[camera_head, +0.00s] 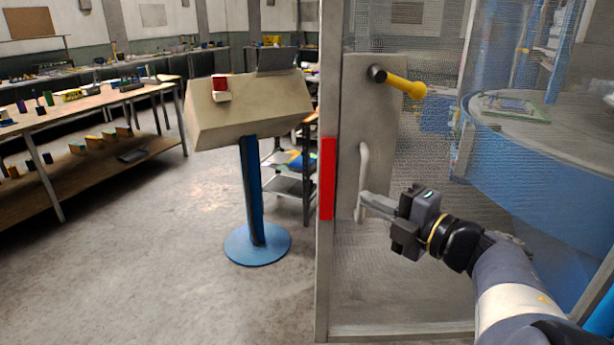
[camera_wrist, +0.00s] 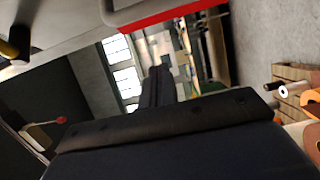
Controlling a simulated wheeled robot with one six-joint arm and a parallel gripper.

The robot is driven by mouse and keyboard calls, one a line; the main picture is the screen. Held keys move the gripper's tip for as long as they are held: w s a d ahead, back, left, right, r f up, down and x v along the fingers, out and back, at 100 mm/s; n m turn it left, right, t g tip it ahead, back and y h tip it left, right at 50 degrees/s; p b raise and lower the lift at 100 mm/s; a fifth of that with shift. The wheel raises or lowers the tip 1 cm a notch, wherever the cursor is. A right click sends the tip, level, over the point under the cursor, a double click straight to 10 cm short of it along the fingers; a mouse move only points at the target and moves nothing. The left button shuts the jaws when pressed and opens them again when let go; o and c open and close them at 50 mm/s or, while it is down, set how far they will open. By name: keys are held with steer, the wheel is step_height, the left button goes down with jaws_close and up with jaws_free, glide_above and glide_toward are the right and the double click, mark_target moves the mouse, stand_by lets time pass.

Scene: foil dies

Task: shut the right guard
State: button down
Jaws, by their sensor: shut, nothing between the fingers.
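The guard (camera_head: 385,285) is a mesh panel in a grey frame, standing upright on the right side of the head view. Its grey plate carries a pale upright bar handle (camera_head: 364,165) and a yellow lever (camera_head: 405,84) on a dark pivot. A red strip (camera_head: 327,178) runs along the frame's edge; it also shows at the top of the wrist view (camera_wrist: 175,17). My gripper (camera_head: 368,203) is shut and empty. Its fingertips are at the handle's lower end and overlap it in the head view; I cannot tell whether they touch.
Behind the mesh is a blue machine (camera_head: 525,190) with a round grey table. A beige control box (camera_head: 250,110) with a red button stands on a blue post left of the guard. A workbench (camera_head: 90,101) with small parts is at far left. The floor between is clear.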

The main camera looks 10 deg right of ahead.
mark_target(329, 173)
steer(key=x, duration=0.4)
steer(key=d+p+x, duration=0.1)
steer(key=x, duration=0.3)
steer(key=w+p+x, duration=0.1)
steer(key=x, duration=0.3)
steer(key=shift+d, duration=0.3)
steer(key=shift+w, duration=0.55)
steer(key=shift+w, duration=0.1)
